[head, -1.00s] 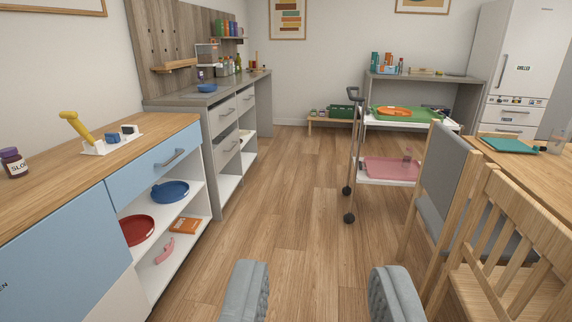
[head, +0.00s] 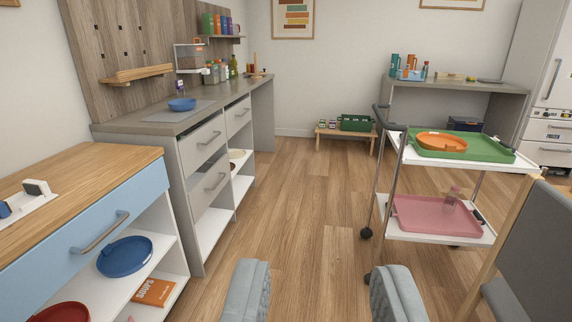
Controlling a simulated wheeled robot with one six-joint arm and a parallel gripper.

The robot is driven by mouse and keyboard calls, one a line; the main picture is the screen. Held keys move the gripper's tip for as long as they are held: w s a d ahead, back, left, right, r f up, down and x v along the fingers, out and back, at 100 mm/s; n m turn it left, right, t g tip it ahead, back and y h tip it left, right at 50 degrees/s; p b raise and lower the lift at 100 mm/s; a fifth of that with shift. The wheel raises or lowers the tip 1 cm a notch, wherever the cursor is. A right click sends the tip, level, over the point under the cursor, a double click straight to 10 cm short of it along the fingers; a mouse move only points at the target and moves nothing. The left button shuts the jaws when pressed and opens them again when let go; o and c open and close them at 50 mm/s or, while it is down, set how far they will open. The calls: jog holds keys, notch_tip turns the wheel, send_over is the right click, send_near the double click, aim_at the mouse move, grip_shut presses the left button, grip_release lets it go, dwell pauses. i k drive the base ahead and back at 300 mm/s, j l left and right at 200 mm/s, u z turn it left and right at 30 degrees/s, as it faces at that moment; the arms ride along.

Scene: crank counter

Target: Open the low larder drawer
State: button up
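My gripper (head: 321,270) is open and empty at the bottom of the view, its two grey padded fingers wide apart above the wooden floor. A tall white unit (head: 553,70) stands at the far right edge, partly cut off. Low drawer fronts (head: 546,131) with small labels and a handle show in its lower part; the labels are too small to read surely, so I cannot tell which is the larder drawer. They look closed and are far from my gripper. The trolley and a grey chair back hide the floor before them.
A two-shelf trolley (head: 460,237) with green and pink trays stands right of centre, near a grey chair back (head: 535,260). A blue-drawer counter (head: 100,225) and grey drawer counter (head: 205,142) line the left. The middle floor (head: 305,195) is clear.

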aim_at(202, 188)
jog(key=i+u, duration=0.1)
jog(key=i, duration=0.75)
jog(key=i+l, duration=0.2)
jog(key=i, duration=0.65)
jog(key=i+u, duration=0.35)
jog(key=i, duration=0.4)
